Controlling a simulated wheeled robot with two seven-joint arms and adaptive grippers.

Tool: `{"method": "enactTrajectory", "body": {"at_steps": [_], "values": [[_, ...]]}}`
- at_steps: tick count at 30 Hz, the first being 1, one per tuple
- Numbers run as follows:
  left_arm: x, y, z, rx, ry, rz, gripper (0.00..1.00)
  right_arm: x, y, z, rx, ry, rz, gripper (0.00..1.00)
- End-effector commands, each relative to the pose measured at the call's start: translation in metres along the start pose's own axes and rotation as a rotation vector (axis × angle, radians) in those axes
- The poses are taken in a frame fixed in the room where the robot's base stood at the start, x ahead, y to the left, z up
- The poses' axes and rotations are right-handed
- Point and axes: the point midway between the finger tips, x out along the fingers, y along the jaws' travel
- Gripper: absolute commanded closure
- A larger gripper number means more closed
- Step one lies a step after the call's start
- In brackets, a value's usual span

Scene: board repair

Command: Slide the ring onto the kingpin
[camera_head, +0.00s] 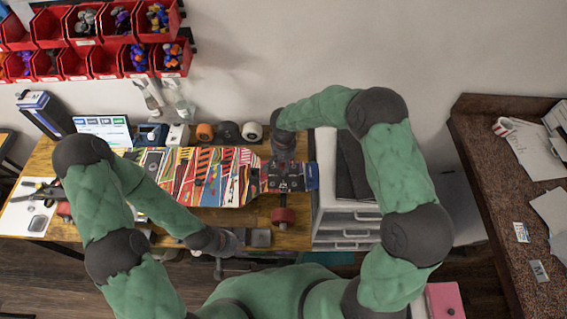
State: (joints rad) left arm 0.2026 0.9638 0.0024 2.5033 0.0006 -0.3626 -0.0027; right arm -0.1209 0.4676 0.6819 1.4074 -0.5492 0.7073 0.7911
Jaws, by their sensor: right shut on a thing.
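A colourful skateboard deck (205,178) lies upside down along the bench. A dark truck (283,180) sits at its right end, with a red wheel (284,215) on the near side. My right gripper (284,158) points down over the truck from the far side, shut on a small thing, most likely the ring. The gripper and the small scale hide the ring and the kingpin, so I cannot tell whether they touch. My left gripper (222,262) hangs at the bench's front edge, apart from the deck; its fingers are too unclear to judge.
Several wheels (228,131) stand behind the deck by the wall. A white drawer unit (345,228) stands right of the truck. Red parts bins (88,63) hang at upper left. A brown counter (480,165) is at far right.

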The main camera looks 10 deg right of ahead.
Motion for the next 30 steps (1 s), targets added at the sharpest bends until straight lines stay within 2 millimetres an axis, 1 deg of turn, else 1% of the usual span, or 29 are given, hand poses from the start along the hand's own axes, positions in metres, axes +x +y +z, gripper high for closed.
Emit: {"method": "enactTrajectory", "body": {"at_steps": [5, 21, 30], "values": [[0.001, -0.001, 0.0, 0.0, 0.0, 0.0, 0.6, 0.001, 0.0, 0.0, 0.0, 0.0, 0.0, 0.96], [0.02, -0.007, -0.001, 0.0, 0.0, 0.0, 0.6, 0.023, 0.0, 0.0, 0.0, 0.0, 0.0, 0.96], [0.019, -0.007, -0.001, 0.0, 0.0, 0.0, 0.6, 0.023, 0.0, 0.0, 0.0, 0.0, 0.0, 0.96]]}}
